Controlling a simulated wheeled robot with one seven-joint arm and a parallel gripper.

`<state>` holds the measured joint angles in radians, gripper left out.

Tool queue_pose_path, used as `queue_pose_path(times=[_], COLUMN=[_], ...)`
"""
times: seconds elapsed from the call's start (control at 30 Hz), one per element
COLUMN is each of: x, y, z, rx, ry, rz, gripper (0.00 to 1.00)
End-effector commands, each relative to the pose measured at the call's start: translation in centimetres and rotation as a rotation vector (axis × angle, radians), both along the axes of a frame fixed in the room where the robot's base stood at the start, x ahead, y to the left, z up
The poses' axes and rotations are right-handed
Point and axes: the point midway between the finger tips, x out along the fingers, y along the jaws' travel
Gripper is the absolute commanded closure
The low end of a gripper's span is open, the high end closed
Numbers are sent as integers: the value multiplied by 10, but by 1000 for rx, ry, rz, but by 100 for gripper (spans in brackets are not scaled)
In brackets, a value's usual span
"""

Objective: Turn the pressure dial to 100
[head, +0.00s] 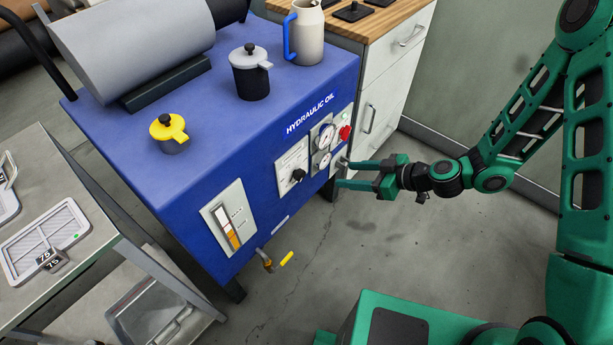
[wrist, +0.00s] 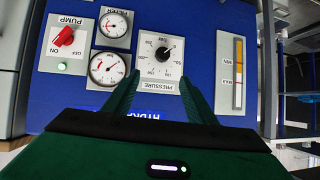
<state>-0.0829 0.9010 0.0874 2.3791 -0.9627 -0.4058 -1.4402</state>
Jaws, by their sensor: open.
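The pressure dial is a black knob (head: 298,175) on a white scale plate on the blue hydraulic oil unit's front. In the wrist view the picture is upside down, and the knob (wrist: 165,51) sits on its plate above the label PRESSURE. The scale numbers and the knob's pointer are too small to read surely. My gripper (head: 340,173) is open and empty, in front of the panel, to the right of the knob in the head view. In the wrist view its fingertips (wrist: 159,78) stand apart, reaching over the plate's lower part; the knob appears beyond them, not between them.
Two round gauges (wrist: 107,67) and a red pump switch (wrist: 64,36) sit beside the dial. A level gauge (head: 229,227) and a yellow-handled valve (head: 277,261) are on the same front. A drawer cabinet (head: 386,75) stands behind. The floor in front is clear.

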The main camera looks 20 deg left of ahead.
Motion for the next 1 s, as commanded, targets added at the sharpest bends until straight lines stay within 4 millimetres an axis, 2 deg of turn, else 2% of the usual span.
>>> queue_pose_path(times=[0.03,0.1,0.3,0.67,1.0], x=[-5,-6,-11,-9,11], y=[13,27,51,69,118], z=[-11,-21,-47,-64,-85], rx=[30,67,122,135,136], ry=[-6,-32,-76,-99,-99], rz=[-6,-24,-87,-126,-122], gripper=[49,49,49,49,49])
